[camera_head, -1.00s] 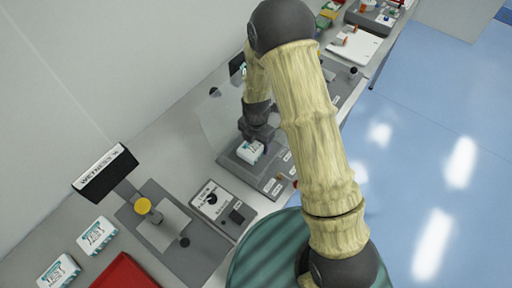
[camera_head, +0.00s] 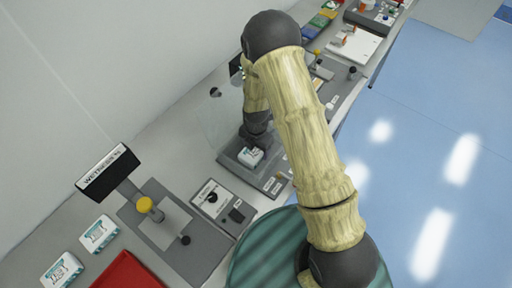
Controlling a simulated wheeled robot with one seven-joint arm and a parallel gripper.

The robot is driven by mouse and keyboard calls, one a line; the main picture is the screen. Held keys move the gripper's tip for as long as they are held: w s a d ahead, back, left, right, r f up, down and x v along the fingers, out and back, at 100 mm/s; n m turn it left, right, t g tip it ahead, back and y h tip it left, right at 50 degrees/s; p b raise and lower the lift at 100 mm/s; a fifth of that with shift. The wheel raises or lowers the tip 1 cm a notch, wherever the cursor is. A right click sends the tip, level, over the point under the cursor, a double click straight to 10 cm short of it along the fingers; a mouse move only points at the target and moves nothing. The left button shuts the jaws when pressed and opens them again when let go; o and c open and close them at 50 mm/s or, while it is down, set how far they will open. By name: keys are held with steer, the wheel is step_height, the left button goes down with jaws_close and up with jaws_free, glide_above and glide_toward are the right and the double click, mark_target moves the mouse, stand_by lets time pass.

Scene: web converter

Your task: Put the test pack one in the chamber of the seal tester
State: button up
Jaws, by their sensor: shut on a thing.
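My gripper (camera_head: 256,143) points down over the grey device with the clear raised panel, which looks like the seal tester (camera_head: 236,162). It is shut on a small white and teal pack (camera_head: 250,157), at or just above the grey base. I cannot tell whether the pack touches the base. My arm hides the right part of the device. Two similar packs lie on the bench at the lower left, one (camera_head: 98,234) nearer the wetness device and one (camera_head: 62,270) at the picture's bottom edge. Which pack is number one cannot be read.
A red tray (camera_head: 125,270) is at the bottom. A clear panel (camera_head: 218,115) rises behind the gripper. Blue floor lies right.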

steer(key=o, duration=1.1)
steer(key=shift+f, duration=0.1)
step_height(320, 180, up, 12)
steer(key=b, duration=0.3)
stand_by(0.3)
steer(key=s+d+r+m+t, duration=0.1)
steer(key=s+d+r+m, duration=0.2)
steer(key=m, duration=0.6)
steer(key=s+d+r+m, duration=0.3)
steer(key=s+d+m, duration=0.2)
steer(key=m, duration=0.5)
steer(key=s+d+r+m+t, duration=0.1)
steer(key=s+d+r+m, duration=0.3)
steer(key=m, duration=0.5)
steer(key=shift+s+d+t, duration=0.25)
steer(key=shift+d+t, duration=0.05)
steer(key=shift+d, duration=0.5)
